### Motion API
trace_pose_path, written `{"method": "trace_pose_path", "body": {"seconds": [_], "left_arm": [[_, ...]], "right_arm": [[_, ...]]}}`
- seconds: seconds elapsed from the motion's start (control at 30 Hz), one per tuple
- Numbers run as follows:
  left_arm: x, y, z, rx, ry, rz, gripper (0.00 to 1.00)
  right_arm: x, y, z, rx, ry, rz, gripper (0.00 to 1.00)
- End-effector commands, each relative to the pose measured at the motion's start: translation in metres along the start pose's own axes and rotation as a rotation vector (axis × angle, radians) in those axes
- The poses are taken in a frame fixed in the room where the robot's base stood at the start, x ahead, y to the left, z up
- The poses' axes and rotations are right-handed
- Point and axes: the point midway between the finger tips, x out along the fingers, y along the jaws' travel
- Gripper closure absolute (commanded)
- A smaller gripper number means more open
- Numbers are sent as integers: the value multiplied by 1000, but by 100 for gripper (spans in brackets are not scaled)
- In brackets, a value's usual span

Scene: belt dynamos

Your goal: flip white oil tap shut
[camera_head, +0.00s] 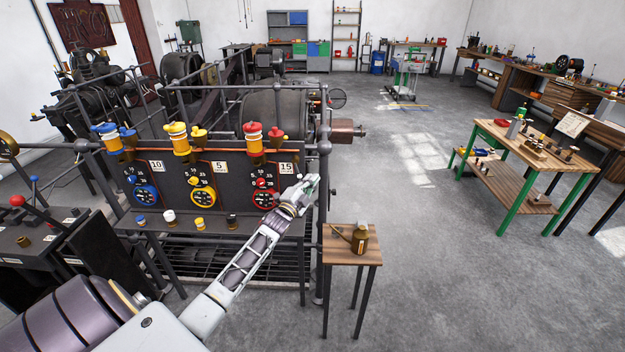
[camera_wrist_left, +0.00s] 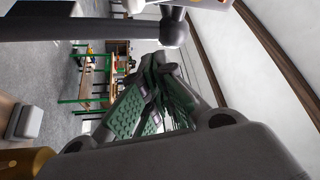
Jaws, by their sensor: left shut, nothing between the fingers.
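I cannot make out a white oil tap for certain in either view. The dark panel (camera_head: 228,170) carries blue, yellow and red cups on top and matching dials below. A small white-topped piece (camera_head: 169,216) stands on the ledge under the panel, between a blue-topped one and a yellow one. My left gripper (camera_head: 309,184) is shut and empty, at the panel's right end, just right of the red dial (camera_head: 264,199). Its green-padded fingers (camera_wrist_left: 160,92) are together in the left wrist view. My forearm hides part of the ledge's right side. My right gripper is out of view.
A dark rail post (camera_head: 324,215) stands close to the right of my gripper; a rail with a round joint (camera_wrist_left: 174,28) crosses the wrist view. A small wooden stand (camera_head: 340,257) holds a brass oil can (camera_head: 360,238).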

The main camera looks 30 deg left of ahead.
Motion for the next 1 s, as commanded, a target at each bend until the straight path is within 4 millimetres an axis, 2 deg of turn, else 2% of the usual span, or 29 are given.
{"method": "trace_pose_path", "body": {"seconds": [0.17, 0.7, 1.0], "left_arm": [[-15, 2, 1, 0, -1, 2, 100], [-61, 2, 1, -1, -1, 1, 100], [-77, 2, 0, 1, -1, 1, 100]], "right_arm": [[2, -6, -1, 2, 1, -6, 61], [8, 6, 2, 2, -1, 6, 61], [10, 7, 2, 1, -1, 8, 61]]}}
